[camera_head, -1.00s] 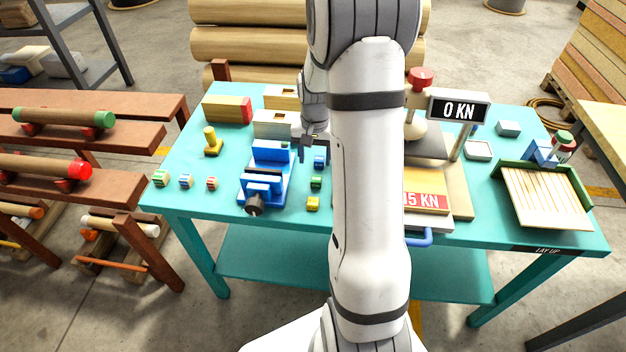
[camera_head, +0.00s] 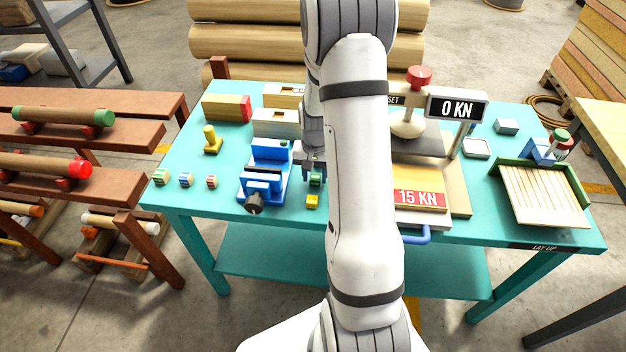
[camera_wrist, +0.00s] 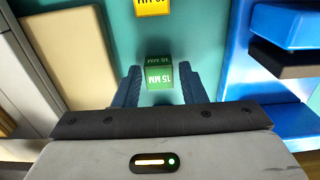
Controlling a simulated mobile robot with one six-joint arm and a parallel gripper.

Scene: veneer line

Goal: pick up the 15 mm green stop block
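The green stop block (camera_head: 316,180) stands on the teal table between a yellow block (camera_head: 312,202) and my gripper (camera_head: 311,168). In the wrist view the green block (camera_wrist: 159,73) shows "15 MM" on two faces. My gripper (camera_wrist: 159,84) is open, with one dark blue finger on each side of the green block. A narrow gap of teal shows on both sides, so the fingers look apart from it. The yellow block (camera_wrist: 153,6) is partly cut off at the top of the wrist view. My arm hides part of the table.
A blue vise (camera_head: 262,187) stands close left of the green block; its blue body (camera_wrist: 288,24) is at the right of the wrist view. The press with a "15 KN" plate (camera_head: 421,199) stands right of my arm. Small striped blocks (camera_head: 186,180) lie at the table's left.

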